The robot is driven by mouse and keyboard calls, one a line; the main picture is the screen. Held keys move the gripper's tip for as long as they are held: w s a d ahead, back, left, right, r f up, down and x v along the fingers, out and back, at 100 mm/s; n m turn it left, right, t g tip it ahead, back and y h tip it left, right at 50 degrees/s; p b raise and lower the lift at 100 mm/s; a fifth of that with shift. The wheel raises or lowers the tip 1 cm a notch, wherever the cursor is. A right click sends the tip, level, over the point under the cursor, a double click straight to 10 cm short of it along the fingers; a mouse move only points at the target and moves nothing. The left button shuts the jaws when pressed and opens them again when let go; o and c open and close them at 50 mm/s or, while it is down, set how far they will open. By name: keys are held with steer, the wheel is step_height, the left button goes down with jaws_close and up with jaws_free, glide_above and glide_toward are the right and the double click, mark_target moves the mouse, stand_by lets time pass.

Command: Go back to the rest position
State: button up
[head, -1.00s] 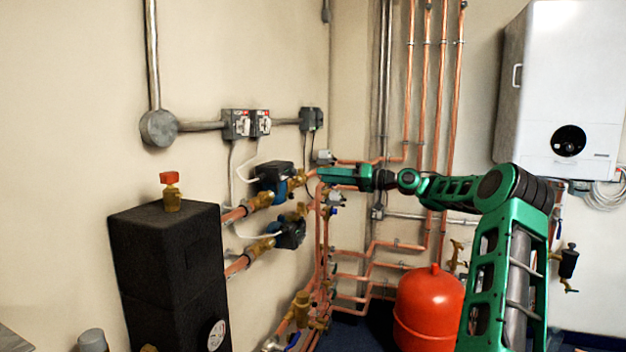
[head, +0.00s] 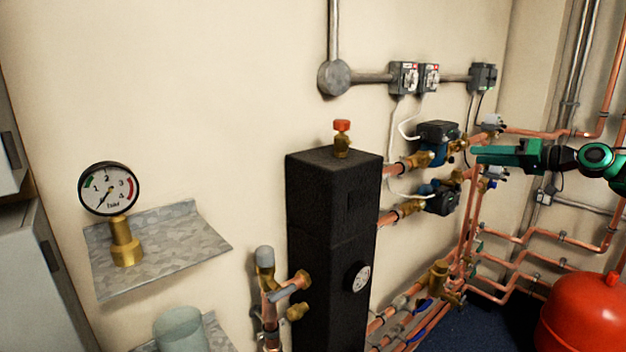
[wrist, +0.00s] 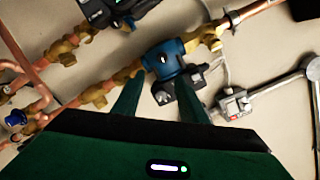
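My green gripper (head: 474,155) reaches in from the right in the head view, in front of the copper pipework and just right of the upper pump (head: 436,145). In the wrist view its two green fingers (wrist: 158,92) stand apart with nothing between them, so it is open and empty. A blue pump (wrist: 165,60) shows beyond the fingertips, with no contact visible. Part of my arm is cut off at the right edge of the head view.
A black tank (head: 330,240) with a red-capped valve (head: 342,140) stands centrally. A pressure gauge (head: 108,190) stands on a metal shelf (head: 165,250) at left. A red vessel (head: 585,318) is at lower right. Copper pipes (head: 510,250) run behind my gripper.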

steer(key=s+a+f+m+g+h, duration=0.1)
steer(key=s+a+f+g+h, duration=0.5)
steer(key=s+a+f, duration=0.55)
steer(key=s+f+m+g+h, duration=0.1)
steer(key=s+f+m+g, duration=0.1)
steer(key=s, duration=1.1)
steer(key=s+a+f+m+g+h, duration=0.1)
steer(key=s+f+m+g, duration=0.1)
steer(key=s, duration=1.2)
steer(key=s+a+f+m+g+h, duration=0.1)
steer(key=s+f, duration=0.3)
steer(key=s, duration=1)
steer(key=shift+f+m+g+h, duration=0.25)
steer(key=shift+m+g+h, duration=0.15)
steer(key=shift+g, duration=0.3)
steer(key=shift+w, duration=0.1)
steer(key=shift+w+f, duration=0.25)
steer(key=shift+w, duration=0.35)
